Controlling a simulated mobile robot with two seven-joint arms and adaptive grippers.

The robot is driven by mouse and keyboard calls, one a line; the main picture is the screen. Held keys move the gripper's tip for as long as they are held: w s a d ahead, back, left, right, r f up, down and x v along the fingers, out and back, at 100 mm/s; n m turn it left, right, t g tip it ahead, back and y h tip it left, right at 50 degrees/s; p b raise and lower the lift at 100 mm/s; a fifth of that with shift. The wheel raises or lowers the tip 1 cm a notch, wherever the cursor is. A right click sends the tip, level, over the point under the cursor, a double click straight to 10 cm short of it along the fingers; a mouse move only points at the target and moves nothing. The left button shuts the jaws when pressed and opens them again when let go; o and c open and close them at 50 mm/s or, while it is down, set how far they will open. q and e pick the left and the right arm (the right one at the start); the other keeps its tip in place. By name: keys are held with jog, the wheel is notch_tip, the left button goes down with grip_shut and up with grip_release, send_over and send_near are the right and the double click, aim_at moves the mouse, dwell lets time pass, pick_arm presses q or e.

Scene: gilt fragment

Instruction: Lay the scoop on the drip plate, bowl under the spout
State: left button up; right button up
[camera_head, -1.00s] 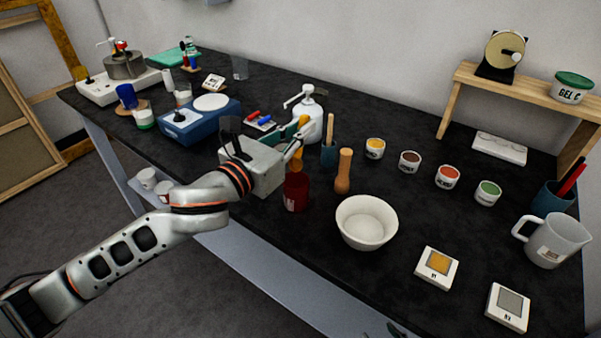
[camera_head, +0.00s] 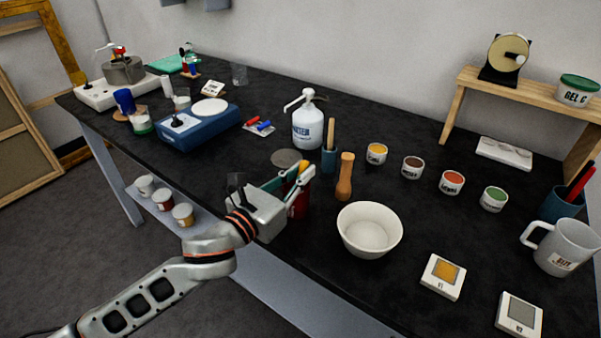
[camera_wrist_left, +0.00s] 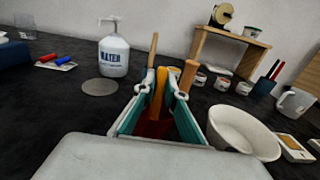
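An orange handle (camera_head: 304,167), apparently the scoop's, stands up from a dark red cup (camera_head: 300,206) near the table's front edge; its lower end is hidden. My left gripper (camera_head: 288,176) is at the cup. In the left wrist view its teal-lined fingers (camera_wrist_left: 160,108) are apart, with the orange handle (camera_wrist_left: 158,92) between them. A flat grey disc (camera_head: 288,159), apparently the drip plate, lies on the table behind the gripper, partly covered by it. Its left-front neighbour is bare table. The white water bottle (camera_head: 307,130) stands behind the disc, its spout pointing left. My right gripper is not in view.
A wooden pestle (camera_head: 345,178) stands close right of the cup, with a white bowl (camera_head: 370,230) beyond it. A blue holder (camera_head: 329,160) with a wooden stick stands behind.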

pick_arm(q)
jog(key=shift+o, duration=1.3)
